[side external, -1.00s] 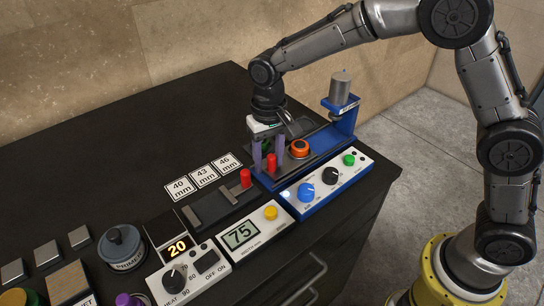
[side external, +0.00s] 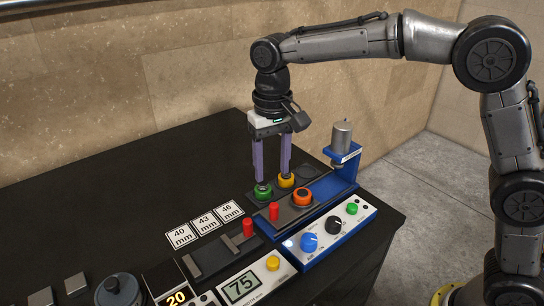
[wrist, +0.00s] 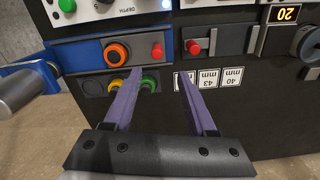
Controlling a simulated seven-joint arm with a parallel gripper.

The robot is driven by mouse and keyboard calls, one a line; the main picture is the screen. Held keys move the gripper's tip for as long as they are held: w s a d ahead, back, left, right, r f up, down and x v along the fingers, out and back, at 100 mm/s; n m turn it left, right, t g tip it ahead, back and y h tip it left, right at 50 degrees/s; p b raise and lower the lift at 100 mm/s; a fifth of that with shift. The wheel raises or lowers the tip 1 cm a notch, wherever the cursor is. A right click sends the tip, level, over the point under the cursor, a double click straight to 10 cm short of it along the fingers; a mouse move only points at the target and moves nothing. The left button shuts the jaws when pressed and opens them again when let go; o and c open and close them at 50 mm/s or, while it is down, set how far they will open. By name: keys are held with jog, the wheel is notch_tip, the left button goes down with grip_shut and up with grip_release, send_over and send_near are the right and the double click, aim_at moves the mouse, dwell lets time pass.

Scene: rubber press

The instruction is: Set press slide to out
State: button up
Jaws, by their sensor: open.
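The press (side external: 344,188) is a blue frame with a silver cylinder (side external: 341,137) at its back right. Its dark slide carries an orange ring (side external: 302,197) and, at its left, a red knob (side external: 273,211). The ring sits to the left of the cylinder, clear of it; in the wrist view the ring (wrist: 117,54) and knob (wrist: 157,51) lie just ahead of the fingertips. My gripper (side external: 274,181) is open and empty, with two purple fingers pointing down behind the slide. It also shows in the wrist view (wrist: 159,75). Nothing is between the fingers' pads.
A green ring (side external: 263,191) and a yellow ring (side external: 286,181) lie close to my fingertips, on a dark tray behind the press. A second red knob (side external: 248,228) stands on a dark device to the left. A control panel (side external: 335,234) borders the front. The back left of the counter is clear.

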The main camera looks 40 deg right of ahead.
notch_tip(320, 180, up, 2)
dwell(0.4)
jog(key=s+d+r+m+t, duration=0.1)
jog(key=s+d+r+t, duration=0.2)
jog(key=s+d+r, duration=0.7)
jog(key=s+d+f+n+t, duration=0.1)
jog(key=s+d+f, duration=0.2)
jog(key=s+f, duration=0.2)
jog(key=s+d+f+n+t, duration=0.1)
jog(key=s+f, duration=0.4)
jog(key=s, duration=0.6)
jog(key=shift+s+d+f+n+t, duration=0.35)
jog(key=shift+d+n, duration=0.25)
jog(key=shift+d, duration=0.3)
